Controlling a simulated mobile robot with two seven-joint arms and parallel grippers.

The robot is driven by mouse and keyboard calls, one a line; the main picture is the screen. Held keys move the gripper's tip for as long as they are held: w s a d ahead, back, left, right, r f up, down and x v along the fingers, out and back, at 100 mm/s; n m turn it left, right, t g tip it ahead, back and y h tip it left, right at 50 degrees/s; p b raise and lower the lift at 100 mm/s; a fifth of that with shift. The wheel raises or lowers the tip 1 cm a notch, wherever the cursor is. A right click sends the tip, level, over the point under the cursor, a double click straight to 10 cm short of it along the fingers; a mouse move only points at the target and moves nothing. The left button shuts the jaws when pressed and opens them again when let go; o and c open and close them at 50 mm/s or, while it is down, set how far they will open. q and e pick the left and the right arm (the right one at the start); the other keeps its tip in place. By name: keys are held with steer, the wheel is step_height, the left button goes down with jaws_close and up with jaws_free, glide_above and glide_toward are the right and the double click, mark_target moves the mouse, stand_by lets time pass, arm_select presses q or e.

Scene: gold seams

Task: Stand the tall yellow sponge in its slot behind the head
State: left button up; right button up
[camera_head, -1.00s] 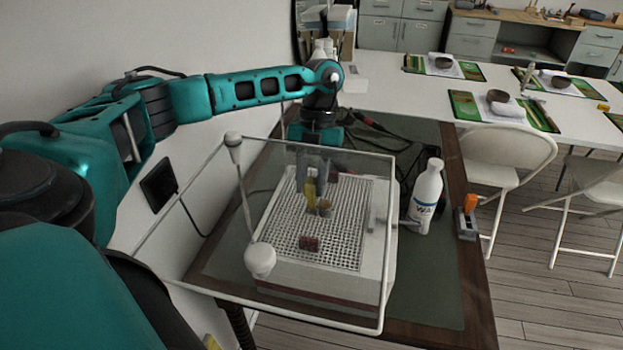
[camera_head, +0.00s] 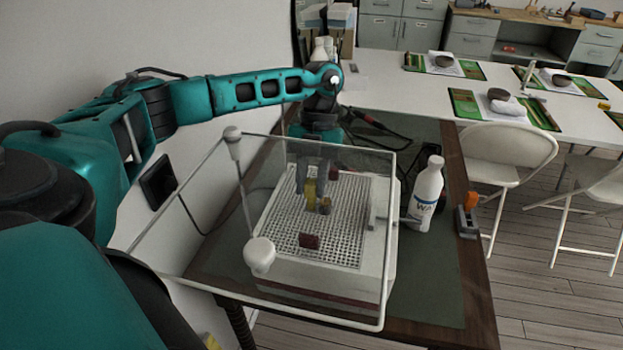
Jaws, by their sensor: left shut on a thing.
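The tall yellow sponge (camera_head: 310,194) stands upright over the perforated grey deck of the white machine (camera_head: 272,262), seen through a clear shield. My left gripper (camera_head: 312,178) comes down from behind and is shut on the sponge's upper part. The small round head (camera_head: 325,206), brownish grey, is just right of the sponge and very close to it. I cannot tell whether the sponge's foot sits in a slot; the slot itself is hidden. My right gripper is not in view.
The clear shield (camera_head: 345,146) with white rim stands around the machine. A dark red block (camera_head: 309,241) lies on the deck in front. A white bottle (camera_head: 426,193) and an orange-topped item (camera_head: 467,214) stand on the right. Cables lie behind.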

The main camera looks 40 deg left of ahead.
arm_select(q)
steer(key=shift+f, duration=0.55)
steer(key=o, duration=1.1)
steer(key=shift+r, duration=0.1)
steer(key=shift+r+p, duration=0.4)
steer(key=shift+r, duration=3.1)
steer(key=shift+c, duration=0.4)
jaws_close()
